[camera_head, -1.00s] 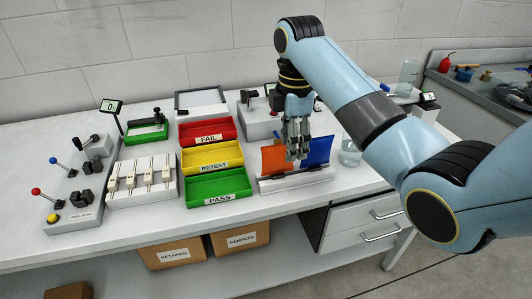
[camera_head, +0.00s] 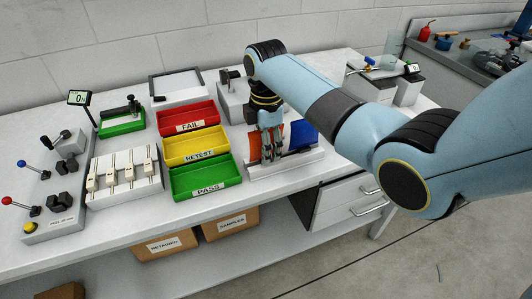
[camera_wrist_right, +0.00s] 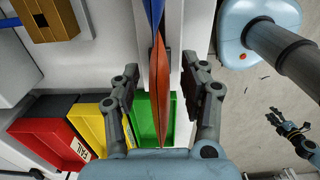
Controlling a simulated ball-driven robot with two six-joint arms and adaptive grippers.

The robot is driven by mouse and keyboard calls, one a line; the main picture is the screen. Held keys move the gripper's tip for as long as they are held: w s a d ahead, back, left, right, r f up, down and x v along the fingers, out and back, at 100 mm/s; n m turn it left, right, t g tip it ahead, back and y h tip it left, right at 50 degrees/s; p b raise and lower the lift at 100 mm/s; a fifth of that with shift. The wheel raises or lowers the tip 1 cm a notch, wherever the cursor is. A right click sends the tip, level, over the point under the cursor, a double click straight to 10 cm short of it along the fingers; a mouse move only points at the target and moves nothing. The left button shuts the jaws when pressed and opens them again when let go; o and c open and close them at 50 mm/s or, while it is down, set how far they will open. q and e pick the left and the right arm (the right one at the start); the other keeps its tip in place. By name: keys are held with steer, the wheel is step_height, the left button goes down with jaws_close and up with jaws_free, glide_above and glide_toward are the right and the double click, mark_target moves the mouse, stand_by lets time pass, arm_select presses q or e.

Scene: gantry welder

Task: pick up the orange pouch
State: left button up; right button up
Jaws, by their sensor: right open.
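The orange pouch (camera_head: 253,144) stands upright in a white rack (camera_head: 287,167) on the bench, left of a blue pouch (camera_head: 303,135). My right gripper (camera_head: 271,156) is at the orange pouch and hides its middle in the head view. In the right wrist view the orange pouch (camera_wrist_right: 160,88) shows edge-on between the open fingers of this gripper (camera_wrist_right: 160,82), with a gap on each side. The blue pouch (camera_wrist_right: 154,12) is beyond it. A small dark gripper (camera_wrist_right: 288,126), apparently my left one, shows over the floor; its jaw state is unclear.
Left of the rack are the red FAIL bin (camera_head: 188,116), yellow RETEST bin (camera_head: 195,147) and green PASS bin (camera_head: 205,178). A grey box device (camera_head: 232,104) stands behind the rack. Drawers (camera_head: 345,203) are below the bench at right.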

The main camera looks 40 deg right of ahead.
steer(key=shift+f, duration=0.7)
steer(key=shift+f, duration=0.15)
jaws_close()
stand_by(0.4)
